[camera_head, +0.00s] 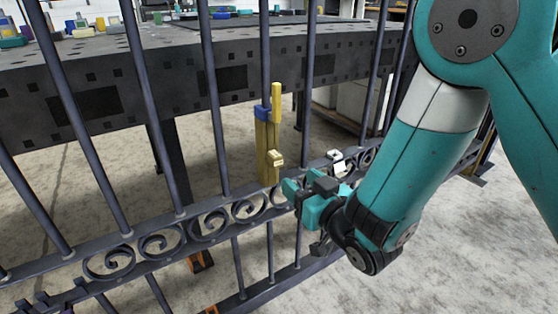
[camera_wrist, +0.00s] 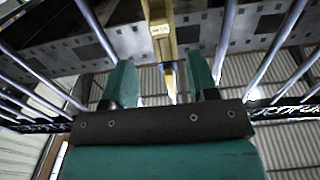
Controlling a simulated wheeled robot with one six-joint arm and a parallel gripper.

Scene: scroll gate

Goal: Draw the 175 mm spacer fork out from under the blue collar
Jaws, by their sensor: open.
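The blue collar (camera_head: 262,113) sits around an upright bar of the gate. The yellow spacer fork (camera_head: 265,140) stands upright along that bar, from just under the collar down to the scrollwork rail. A small pale yellow block (camera_head: 276,158) juts from its lower part. A yellow upright piece (camera_head: 276,102) rises beside the collar. My gripper (camera_head: 293,192) is open and empty, below and right of the fork's lower end. In the wrist view the fork (camera_wrist: 160,14) appears beyond and between the two teal fingers of my gripper (camera_wrist: 162,75), apart from them.
The gate's dark upright bars (camera_head: 214,100) stand close on both sides of the fork. The scrollwork rail (camera_head: 205,225) runs below it. A small whitish block (camera_head: 335,155) is at the rail to the right. A dark perforated table (camera_head: 100,85) stands behind the gate.

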